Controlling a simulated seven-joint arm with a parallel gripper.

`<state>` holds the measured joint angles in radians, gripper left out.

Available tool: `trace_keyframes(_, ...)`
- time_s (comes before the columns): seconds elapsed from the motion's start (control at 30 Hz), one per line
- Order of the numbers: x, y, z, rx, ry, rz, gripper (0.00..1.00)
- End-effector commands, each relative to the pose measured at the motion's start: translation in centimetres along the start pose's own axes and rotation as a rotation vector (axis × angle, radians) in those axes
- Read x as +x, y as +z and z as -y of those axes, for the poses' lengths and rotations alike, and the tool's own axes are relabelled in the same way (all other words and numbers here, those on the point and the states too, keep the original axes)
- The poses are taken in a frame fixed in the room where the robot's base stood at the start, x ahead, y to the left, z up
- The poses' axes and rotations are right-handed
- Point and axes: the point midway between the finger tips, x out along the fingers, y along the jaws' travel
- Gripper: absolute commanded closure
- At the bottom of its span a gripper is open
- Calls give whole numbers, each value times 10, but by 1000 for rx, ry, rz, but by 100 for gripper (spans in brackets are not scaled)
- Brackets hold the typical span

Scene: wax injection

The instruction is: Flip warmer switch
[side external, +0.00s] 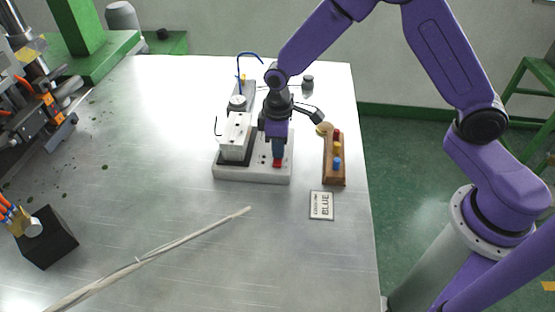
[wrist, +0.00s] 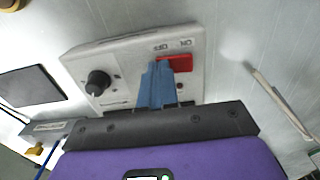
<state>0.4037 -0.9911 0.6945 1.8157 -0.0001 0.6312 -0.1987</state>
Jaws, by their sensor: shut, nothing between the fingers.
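The warmer is a pale box with a white base (side external: 252,174) in the middle of the metal table. Its red switch (side external: 277,164) is at the right of the base top. In the wrist view the red switch (wrist: 180,62) lies beside upside-down ON and OFF labels, with a black knob (wrist: 98,81) to the left. My gripper (side external: 278,158) points down at the switch. Its blue fingers (wrist: 157,68) are shut and empty, with the tips at the switch's left end, covering part of it. I cannot tell whether they touch it or which way it is set.
A wooden rack (side external: 335,168) with red, yellow and blue pieces stands right of the warmer. A card reading BLUE (side external: 321,205) lies in front of it. A long pale stick (side external: 160,251) and a black block (side external: 45,240) are at front left. The table's left middle is fairly clear.

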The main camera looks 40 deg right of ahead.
Motion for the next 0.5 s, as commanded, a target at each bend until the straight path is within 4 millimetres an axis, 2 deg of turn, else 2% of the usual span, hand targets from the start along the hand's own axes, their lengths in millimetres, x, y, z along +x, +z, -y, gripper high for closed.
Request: trace_keyframes(0.5,-34,-1,0,0,0,-2,100)
